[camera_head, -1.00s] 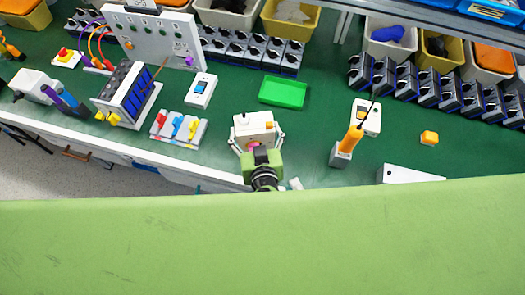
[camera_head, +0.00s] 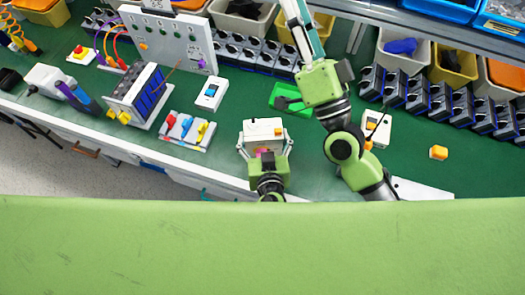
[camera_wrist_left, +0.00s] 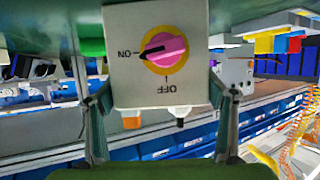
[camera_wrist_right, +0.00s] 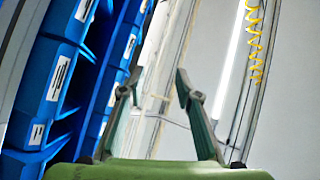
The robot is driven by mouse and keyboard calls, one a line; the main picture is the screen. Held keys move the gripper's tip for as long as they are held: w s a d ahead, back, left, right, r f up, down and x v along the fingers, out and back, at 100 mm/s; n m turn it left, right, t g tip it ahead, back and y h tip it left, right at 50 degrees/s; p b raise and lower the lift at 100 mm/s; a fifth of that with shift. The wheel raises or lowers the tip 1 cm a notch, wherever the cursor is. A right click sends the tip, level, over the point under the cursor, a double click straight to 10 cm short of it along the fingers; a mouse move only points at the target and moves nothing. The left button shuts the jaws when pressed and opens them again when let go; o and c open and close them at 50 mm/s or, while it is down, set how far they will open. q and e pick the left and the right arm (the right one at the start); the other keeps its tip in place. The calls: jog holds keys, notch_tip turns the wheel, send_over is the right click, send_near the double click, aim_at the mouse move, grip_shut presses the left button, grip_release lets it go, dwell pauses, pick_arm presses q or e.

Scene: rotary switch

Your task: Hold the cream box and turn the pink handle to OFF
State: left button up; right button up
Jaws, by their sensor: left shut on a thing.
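The cream box (camera_head: 263,128) stands at the front edge of the green bench in the head view. My left gripper (camera_wrist_left: 160,92) is shut on the cream box (camera_wrist_left: 122,75), one finger along each side. The box's front face shows the pink handle (camera_wrist_left: 168,47) on a yellow ring. The handle's black pointer is at the ON mark, on the left in this view. The OFF mark (camera_wrist_left: 164,89) is below it, upside down. My right gripper (camera_wrist_right: 157,82) is open and empty, raised high and well away from the box.
The right arm crosses above a green tray (camera_head: 283,90). A white switch box (camera_head: 211,94) and a block with coloured levers (camera_head: 187,131) stand left of the cream box. A yellow-orange button block (camera_head: 438,152) lies right. Bins (camera_head: 455,62) line the back.

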jog(key=s+a+f+n+g+y, duration=0.3)
jog(key=a+f+n+g, duration=0.2)
jog(key=a+n+g, duration=0.45)
jog(key=s+a+f+n+g+y, duration=0.25)
jog(key=a+f+n+g, duration=0.3)
jog(key=a+n, duration=0.6)
jog(key=s+a+f+n+g+h, duration=0.1)
jog(key=s+f+n+g+h, duration=0.4)
jog(key=f+n, duration=0.4)
jog(key=w+d+f+n+g+h, duration=0.1)
jog(key=d+f+n+h, duration=0.3)
jog(key=d+n+h, duration=0.3)
jog(key=d+f+n+g+h, duration=0.1)
jog(key=d+f+n+h, duration=0.35)
jog(key=d, duration=0.55)
jog(key=shift+m, duration=0.25)
jog(key=f, duration=1.1)
jog(key=shift+w+a, duration=0.25)
